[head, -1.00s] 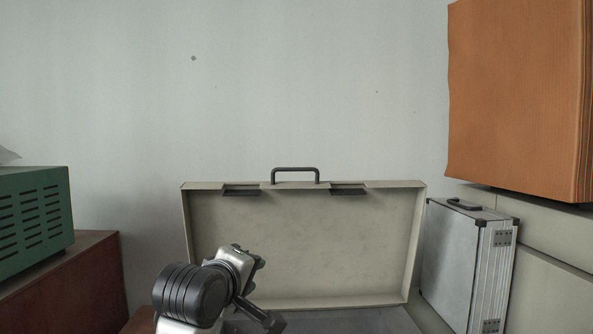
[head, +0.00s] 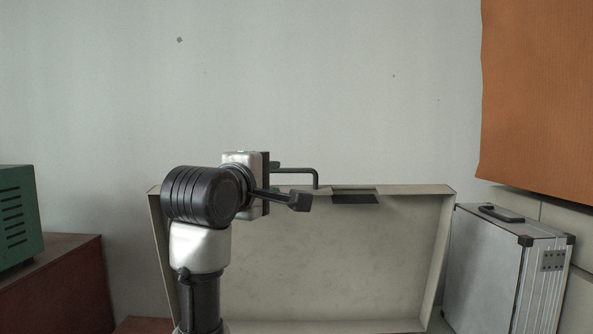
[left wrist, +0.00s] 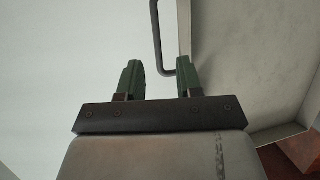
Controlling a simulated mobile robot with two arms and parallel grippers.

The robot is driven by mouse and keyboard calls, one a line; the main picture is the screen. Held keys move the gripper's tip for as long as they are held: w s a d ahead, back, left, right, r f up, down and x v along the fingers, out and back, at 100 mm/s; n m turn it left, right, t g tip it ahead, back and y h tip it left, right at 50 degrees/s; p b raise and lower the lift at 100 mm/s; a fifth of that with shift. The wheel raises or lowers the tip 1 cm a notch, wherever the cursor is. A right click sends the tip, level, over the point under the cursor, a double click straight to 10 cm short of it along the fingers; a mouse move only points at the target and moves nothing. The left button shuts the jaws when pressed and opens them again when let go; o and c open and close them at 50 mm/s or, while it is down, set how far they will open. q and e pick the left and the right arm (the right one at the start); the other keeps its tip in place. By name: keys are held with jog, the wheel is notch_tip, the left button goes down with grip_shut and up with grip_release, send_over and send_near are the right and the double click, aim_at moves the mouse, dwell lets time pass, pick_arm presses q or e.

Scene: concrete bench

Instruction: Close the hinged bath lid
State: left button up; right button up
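The bath lid (head: 340,260) is a cream, shallow, box-shaped panel standing upright, with its hollow inner side facing me. A dark U-shaped handle (head: 300,170) sits on its top edge, and it also shows in the left wrist view (left wrist: 156,35). My left gripper (head: 274,180) is at the left end of the handle, in front of the lid's top edge. In the left wrist view its green fingers (left wrist: 158,64) are apart, and the handle's end appears between them. I cannot tell whether they touch it. My arm hides the lid's left part. My right gripper is out of view.
A silver case (head: 500,270) stands close to the right of the lid. A green vented box (head: 18,215) rests on a brown cabinet (head: 60,280) at the left.

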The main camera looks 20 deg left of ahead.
aim_at(288, 172)
pick_arm(q)
jog(key=w+p, duration=0.1)
jog(key=w, duration=0.1)
jog(key=w+p, duration=0.2)
jog(key=w, duration=0.1)
jog(key=w+d+p, duration=0.1)
jog(key=w, duration=0.1)
jog(key=shift+w+r+p, duration=0.15)
jog(key=shift+w+p, duration=0.15)
jog(key=shift+w, duration=0.7)
jog(key=shift+s, duration=0.1)
jog(key=shift+c, duration=0.7)
grip_shut()
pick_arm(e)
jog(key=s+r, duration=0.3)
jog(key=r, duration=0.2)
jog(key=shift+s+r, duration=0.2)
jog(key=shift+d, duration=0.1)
